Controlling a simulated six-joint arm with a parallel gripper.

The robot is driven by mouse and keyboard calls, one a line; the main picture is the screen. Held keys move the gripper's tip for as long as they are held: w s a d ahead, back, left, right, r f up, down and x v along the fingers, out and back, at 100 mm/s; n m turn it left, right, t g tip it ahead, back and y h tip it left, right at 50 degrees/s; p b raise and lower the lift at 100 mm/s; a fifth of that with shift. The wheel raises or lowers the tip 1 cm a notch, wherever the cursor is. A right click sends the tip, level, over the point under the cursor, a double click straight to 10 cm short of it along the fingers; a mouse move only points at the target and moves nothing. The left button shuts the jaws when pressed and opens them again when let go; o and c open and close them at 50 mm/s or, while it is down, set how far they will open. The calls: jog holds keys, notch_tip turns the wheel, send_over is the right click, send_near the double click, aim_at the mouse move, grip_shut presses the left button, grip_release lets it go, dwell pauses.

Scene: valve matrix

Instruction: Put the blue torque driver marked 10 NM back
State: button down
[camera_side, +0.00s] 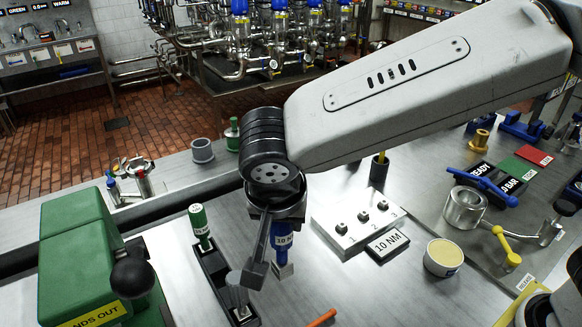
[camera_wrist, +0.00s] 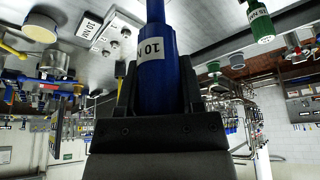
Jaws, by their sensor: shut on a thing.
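The blue torque driver (camera_side: 284,236) with a white 10 NM label hangs roughly upright in my gripper (camera_side: 270,258), above the steel table. The wrist view shows the driver (camera_wrist: 157,75) between the two dark fingers of my gripper (camera_wrist: 157,95), shut on its blue handle. Its lower end is partly hidden by a finger in the side view. A black rack (camera_side: 214,266) stands to the left of the driver, with a green driver (camera_side: 200,224) upright at its far end and a grey metal piece (camera_side: 236,291) at its near end. The driver is apart from the rack.
A green machine (camera_side: 85,255) with a black knob blocks the left. An orange stick (camera_side: 322,318) lies at the front.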

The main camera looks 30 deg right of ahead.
jog(key=w+a+f, duration=0.6)
jog(key=w+f, duration=0.3)
jog(key=w, duration=0.2)
jog(key=shift+a, duration=0.4)
jog(key=shift+w+f, duration=0.1)
jog(key=shift+w, duration=0.05)
jog(key=shift+w+a+f, duration=0.15)
jog(key=shift+f, duration=1.7)
jog(key=shift+f, duration=0.35)
